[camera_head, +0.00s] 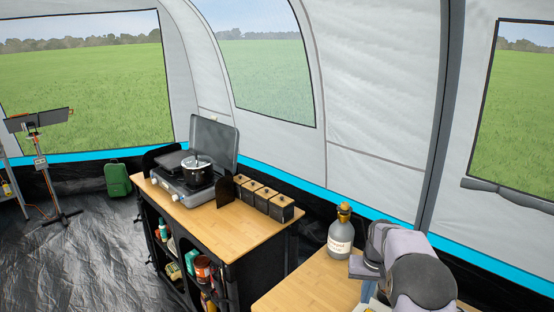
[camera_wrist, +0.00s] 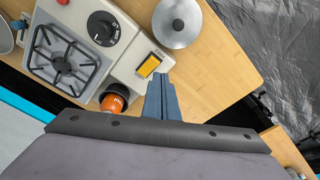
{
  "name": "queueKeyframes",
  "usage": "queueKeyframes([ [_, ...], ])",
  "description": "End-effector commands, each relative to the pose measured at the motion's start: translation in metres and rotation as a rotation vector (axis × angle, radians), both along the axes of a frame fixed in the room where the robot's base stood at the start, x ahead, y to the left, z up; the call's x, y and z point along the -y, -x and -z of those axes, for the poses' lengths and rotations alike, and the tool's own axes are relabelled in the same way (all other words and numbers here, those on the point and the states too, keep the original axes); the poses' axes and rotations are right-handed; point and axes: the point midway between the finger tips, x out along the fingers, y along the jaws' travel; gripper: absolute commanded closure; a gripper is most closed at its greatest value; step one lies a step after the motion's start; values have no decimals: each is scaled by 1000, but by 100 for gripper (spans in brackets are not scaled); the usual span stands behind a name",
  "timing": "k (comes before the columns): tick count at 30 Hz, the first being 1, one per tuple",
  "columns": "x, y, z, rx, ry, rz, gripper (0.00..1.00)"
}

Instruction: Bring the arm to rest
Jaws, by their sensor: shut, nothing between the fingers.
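My gripper (camera_wrist: 162,97) shows in the wrist view with its two blue-grey fingers together and nothing between them. It is over a wooden worktop (camera_wrist: 225,75), close to the front of a stove (camera_wrist: 125,55); its height above them is hard to tell. In the head view my arm is at the lower right, beside a grey bottle (camera_head: 341,240) with a cork-coloured top. The fingertips are not clearly visible there.
In the wrist view, a silver lidded pot (camera_wrist: 177,24) and an orange canister (camera_wrist: 115,98) are near the fingers. In the head view, a camp stove (camera_head: 190,180) with a pot and several dark boxes (camera_head: 252,192) stand on a cabinet. Dark floor (camera_head: 90,250) lies open at left.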

Motion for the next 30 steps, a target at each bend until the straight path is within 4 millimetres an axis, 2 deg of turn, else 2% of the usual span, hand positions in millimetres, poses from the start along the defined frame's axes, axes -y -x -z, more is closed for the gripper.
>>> queueKeyframes([
  [1,-12,13,-11,-3,-1,-15,100],
  [3,-27,33,-21,-14,-3,-34,100],
  [5,-39,52,-29,-22,-4,-49,100],
  [9,-66,102,-42,-42,-6,-87,100],
  [15,-97,182,-50,-73,-9,-140,100],
  [21,-116,256,-45,-97,-10,-183,100],
  [25,-122,289,-40,-110,-11,-202,100],
  [30,-124,309,-36,-117,-11,-212,100],
])
